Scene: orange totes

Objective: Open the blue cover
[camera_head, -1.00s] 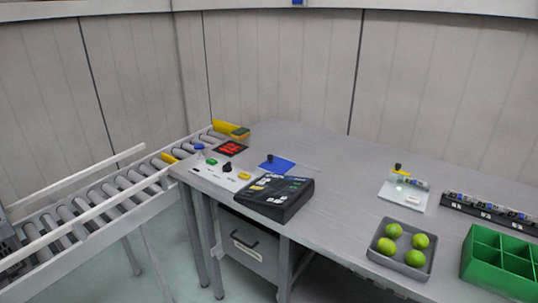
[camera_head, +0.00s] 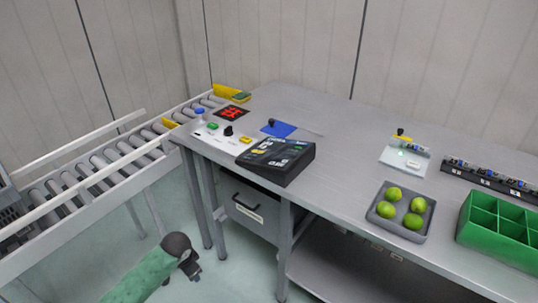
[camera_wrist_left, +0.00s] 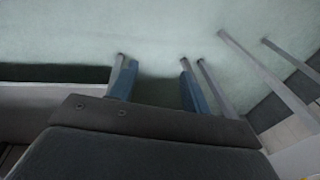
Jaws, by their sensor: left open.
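The blue cover (camera_head: 279,129) is a flat blue square with a small black knob on it. It lies on the grey table, behind the black control box (camera_head: 277,160). My left gripper (camera_head: 191,268) is at the bottom of the head view, in front of the table and well away from the cover. In the left wrist view its two blue-grey fingers (camera_wrist_left: 157,80) are apart with nothing between them, over the pale floor. My right gripper is in neither view.
A panel with colored buttons (camera_head: 224,137) and a red-marked black tile (camera_head: 232,113) lie left of the cover. A roller conveyor (camera_head: 85,172) runs at left. A grey tray (camera_head: 400,212) of limes and a green divided bin (camera_head: 499,230) stand at right. The table's middle is clear.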

